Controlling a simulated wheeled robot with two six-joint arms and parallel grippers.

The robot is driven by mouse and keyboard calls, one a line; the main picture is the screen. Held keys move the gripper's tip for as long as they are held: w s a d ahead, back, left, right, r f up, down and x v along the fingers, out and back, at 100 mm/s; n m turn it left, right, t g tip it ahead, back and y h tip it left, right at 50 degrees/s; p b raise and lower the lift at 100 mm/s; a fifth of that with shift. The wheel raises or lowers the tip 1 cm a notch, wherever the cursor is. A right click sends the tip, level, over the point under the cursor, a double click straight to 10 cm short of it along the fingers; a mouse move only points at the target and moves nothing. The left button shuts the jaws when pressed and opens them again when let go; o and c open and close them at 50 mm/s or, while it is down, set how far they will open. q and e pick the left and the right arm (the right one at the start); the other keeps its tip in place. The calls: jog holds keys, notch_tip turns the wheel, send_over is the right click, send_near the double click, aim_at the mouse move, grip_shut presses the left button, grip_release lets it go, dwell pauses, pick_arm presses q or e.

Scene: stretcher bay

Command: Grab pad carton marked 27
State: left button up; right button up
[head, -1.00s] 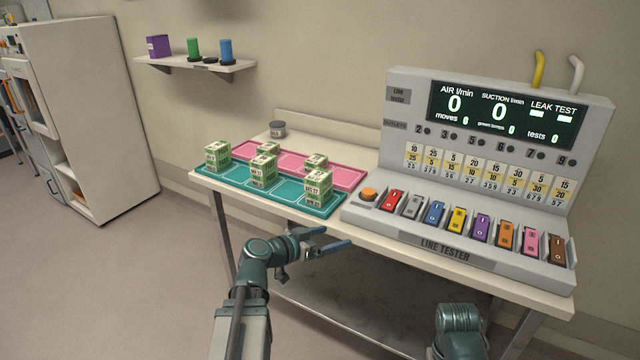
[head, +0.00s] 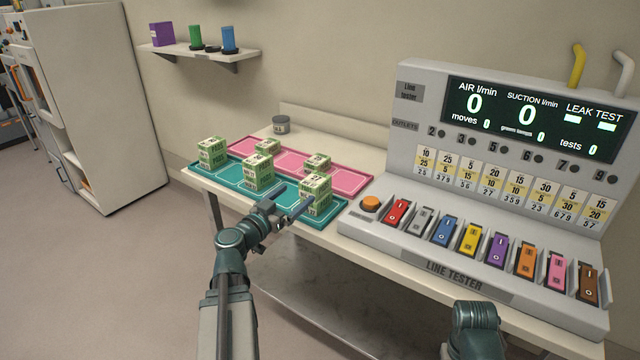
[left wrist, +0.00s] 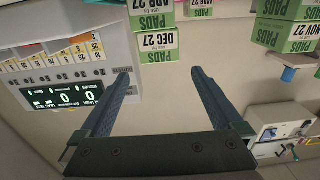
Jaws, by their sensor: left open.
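Green-and-white pad cartons stand in stacks on the teal tray (head: 337,212): a left stack (head: 212,152), a middle stack (head: 258,172) and a right stack (head: 316,193). Two lower cartons, one left (head: 268,147) and one right (head: 318,162), stand on the pink tray (head: 352,183). My left gripper (head: 298,196) is open and empty at the front of the teal tray, close to the right stack. In the left wrist view, which is upside down, a carton marked DEC 27 (left wrist: 157,42) shows beyond the open fingers. Another stack, marked 27 (left wrist: 296,36), is at upper right. My right gripper is out of view.
The line tester (head: 470,270) with its coloured switches fills the table's right side. A wall shelf (head: 205,54) holds a purple box and two coloured cylinders. Floor at left is clear.

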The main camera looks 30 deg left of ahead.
pick_arm(q)
send_near(321, 174)
jog(key=w, duration=0.4)
jog(key=shift+w+d, duration=0.2)
jog(key=shift+w, duration=0.2)
jog(key=shift+w+f, duration=0.1)
jog(key=shift+w, duration=0.4)
jog(key=w, duration=0.4)
jog(key=shift+w+d+f+b, duration=0.1)
jog(key=shift+f+b, duration=0.1)
jog(key=shift+b, duration=0.15)
jog(key=c, duration=1.5)
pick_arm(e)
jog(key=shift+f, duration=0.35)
pick_arm(q)
jog(key=shift+r, duration=0.2)
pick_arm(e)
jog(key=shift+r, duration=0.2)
